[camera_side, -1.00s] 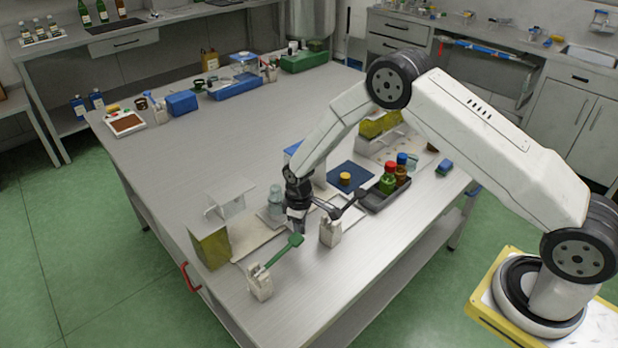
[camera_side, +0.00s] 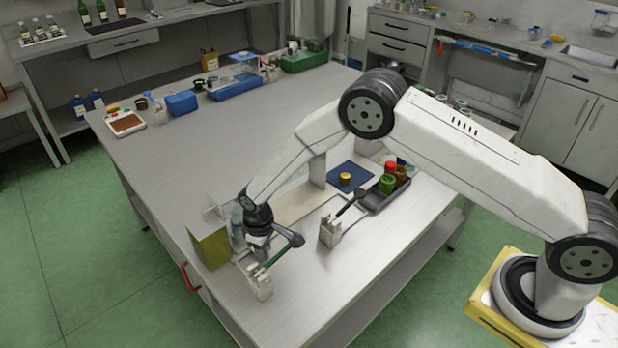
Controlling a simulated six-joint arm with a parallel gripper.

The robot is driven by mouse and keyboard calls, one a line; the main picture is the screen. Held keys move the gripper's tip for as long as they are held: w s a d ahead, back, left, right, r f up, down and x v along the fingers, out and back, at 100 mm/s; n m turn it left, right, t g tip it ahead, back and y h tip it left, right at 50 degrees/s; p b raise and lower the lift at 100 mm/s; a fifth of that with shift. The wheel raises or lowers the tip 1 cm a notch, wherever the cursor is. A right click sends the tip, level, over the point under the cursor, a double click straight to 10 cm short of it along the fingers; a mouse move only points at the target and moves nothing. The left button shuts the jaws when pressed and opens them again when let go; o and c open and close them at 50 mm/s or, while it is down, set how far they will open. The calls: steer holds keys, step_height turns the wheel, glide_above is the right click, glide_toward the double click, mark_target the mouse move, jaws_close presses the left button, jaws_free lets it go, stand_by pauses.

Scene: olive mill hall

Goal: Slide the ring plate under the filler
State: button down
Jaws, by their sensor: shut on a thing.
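My gripper (camera_side: 258,251) is low over the near left part of the table, beside the pale track (camera_side: 305,203). It is shut, and the bottle moves along with it, so it seems to hold the ring plate; the plate itself is hidden by my wrist. A pale clear bottle (camera_side: 237,222) stands upright just left of my wrist. It is close to the yellow-green box (camera_side: 211,249) with a clear panel (camera_side: 213,214), at the track's left end. I cannot tell for sure which part is the filler.
A green-handled tool (camera_side: 281,255) rests on a white holder (camera_side: 260,283) right by my gripper. A black-handled tool rests on another white holder (camera_side: 329,233). A dark tray (camera_side: 384,197) with red- and green-topped bottles and a blue mat (camera_side: 350,176) lie right. The table's middle is clear.

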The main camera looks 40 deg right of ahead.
steer(key=c, duration=0.6)
jaws_free()
steer(key=shift+a, duration=0.35)
steer(key=shift+o, duration=1)
steer(key=shift+d, duration=0.1)
steer(key=shift+r, duration=0.15)
steer(key=shift+r, duration=3.8)
